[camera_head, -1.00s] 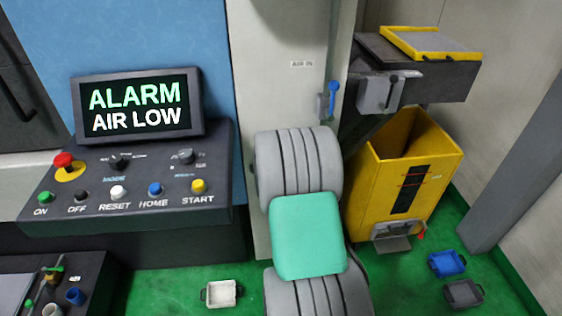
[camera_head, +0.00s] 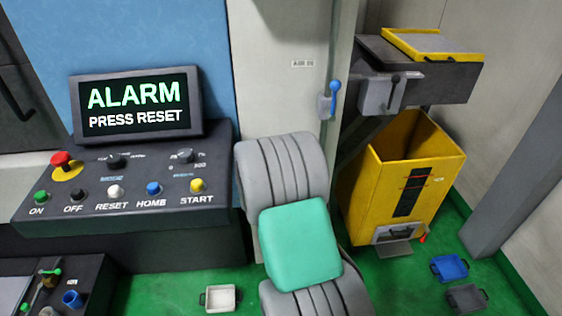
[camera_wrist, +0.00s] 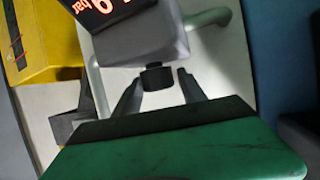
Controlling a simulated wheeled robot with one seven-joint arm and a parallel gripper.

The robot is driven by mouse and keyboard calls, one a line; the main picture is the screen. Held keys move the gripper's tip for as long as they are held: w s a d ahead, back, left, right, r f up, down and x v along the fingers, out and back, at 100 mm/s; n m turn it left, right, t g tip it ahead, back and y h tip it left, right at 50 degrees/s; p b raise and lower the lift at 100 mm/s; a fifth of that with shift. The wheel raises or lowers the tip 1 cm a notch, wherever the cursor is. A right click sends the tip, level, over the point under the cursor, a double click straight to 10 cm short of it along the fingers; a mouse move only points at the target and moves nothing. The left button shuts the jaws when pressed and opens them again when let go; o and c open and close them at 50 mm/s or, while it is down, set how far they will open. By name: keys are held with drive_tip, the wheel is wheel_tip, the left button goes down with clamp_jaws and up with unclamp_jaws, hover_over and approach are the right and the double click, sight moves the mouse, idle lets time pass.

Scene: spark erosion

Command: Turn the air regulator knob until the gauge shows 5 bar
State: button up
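In the wrist view the black air regulator knob (camera_wrist: 157,77) sticks out of the underside of a grey housing (camera_wrist: 145,38). The gauge display (camera_wrist: 105,8) on the housing glows red; a 9 and "bar" show, turned on their side, and the rest is cut off by the frame's edge. My gripper (camera_wrist: 160,76) has its two dark fingers apart, with the tips on either side of the knob. A narrow gap seems to show beside the knob, and nothing is held. In the head view my arm hides the regulator and my gripper.
The machine screen (camera_head: 137,107) reads "ALARM PRESS RESET". The control panel (camera_head: 125,180) below has a white reset button (camera_head: 115,191) among several others. A yellow bin (camera_head: 403,185) stands at right. A pipe (camera_wrist: 208,17) runs near the housing. Small trays (camera_head: 220,298) lie on the green floor.

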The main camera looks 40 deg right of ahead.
drive_tip(key=shift+o, duration=0.9)
drive_tip(key=v, duration=0.8)
drive_tip(key=shift+b, duration=0.45)
